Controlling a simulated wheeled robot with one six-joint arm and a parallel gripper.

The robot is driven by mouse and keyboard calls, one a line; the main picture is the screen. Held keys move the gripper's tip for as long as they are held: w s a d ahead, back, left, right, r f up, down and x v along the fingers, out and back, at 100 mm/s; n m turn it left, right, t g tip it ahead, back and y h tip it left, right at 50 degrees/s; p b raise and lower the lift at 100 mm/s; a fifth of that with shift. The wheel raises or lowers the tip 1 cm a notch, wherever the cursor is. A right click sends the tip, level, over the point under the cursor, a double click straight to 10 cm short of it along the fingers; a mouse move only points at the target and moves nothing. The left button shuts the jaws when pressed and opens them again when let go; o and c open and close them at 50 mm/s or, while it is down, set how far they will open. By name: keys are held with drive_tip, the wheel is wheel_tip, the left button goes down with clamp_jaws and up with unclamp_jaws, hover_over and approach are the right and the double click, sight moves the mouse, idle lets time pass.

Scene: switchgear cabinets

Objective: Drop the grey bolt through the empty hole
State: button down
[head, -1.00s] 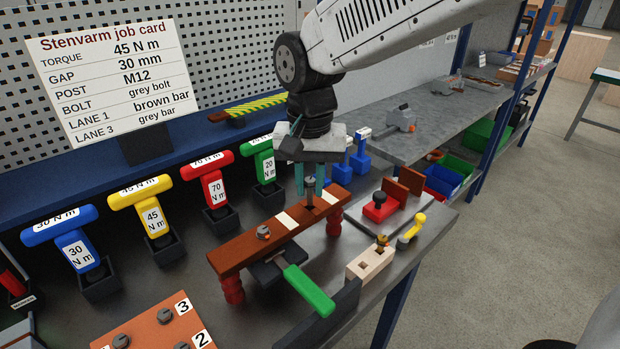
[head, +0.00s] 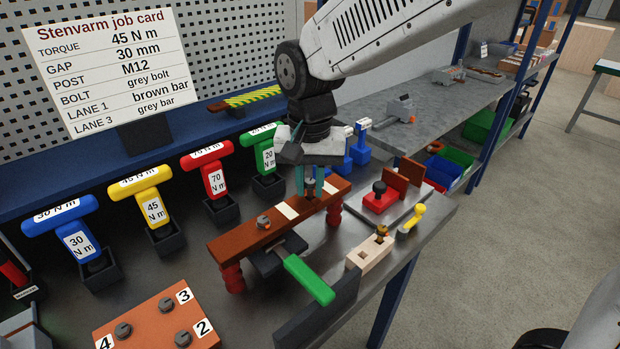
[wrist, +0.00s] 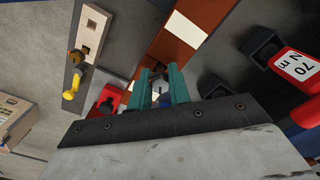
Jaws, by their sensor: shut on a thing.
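My gripper (head: 309,182) points down over the right end of the brown bar (head: 268,229). Its teal fingers are shut on the grey bolt (head: 310,187), whose head shows between them just above the bar. In the wrist view the bolt (wrist: 158,74) also sits between the fingertips, at the bar's end. The empty hole is hidden under the bolt and fingers, and I cannot tell how deep the shank sits in it. Another grey bolt (head: 263,222) stands in the bar's left part. The bar rests on red posts (head: 233,278).
A green-handled tool (head: 308,280) sticks out under the bar toward the front. Coloured T-handles (head: 154,197) line the back. An orange numbered plate (head: 158,318) lies front left.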

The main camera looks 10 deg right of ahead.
sight(310, 181)
drive_tip(key=shift+f, duration=0.25)
drive_tip(key=c, duration=1.2)
unclamp_jaws()
drive_tip(key=shift+c, duration=0.2)
wheel_tip(310, 181, up, 8)
drive_tip(key=shift+f, duration=0.15)
